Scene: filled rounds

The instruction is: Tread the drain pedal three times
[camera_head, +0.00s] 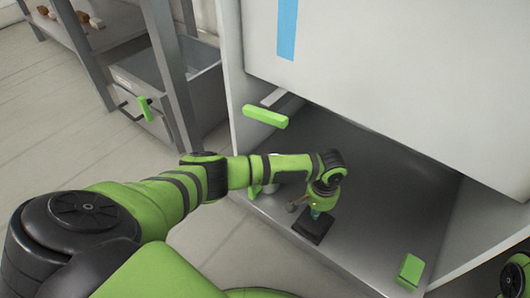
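My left arm reaches in from the left, and its gripper (317,211) points down at the low metal floor of the white cabinet. Directly under the gripper is a dark, flat, square pad (312,230), which looks like the drain pedal. The gripper's tip covers part of the pad. I cannot tell whether it touches the pad or how far the pad is pressed. The fingers are too small and hidden to show whether they are open. My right gripper is out of view; only part of the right arm shows at the lower right edge.
A green bar (265,116) sits at the cabinet's left opening and a green block (410,271) at its front right. The white panel (400,75) overhangs the metal floor (385,190).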

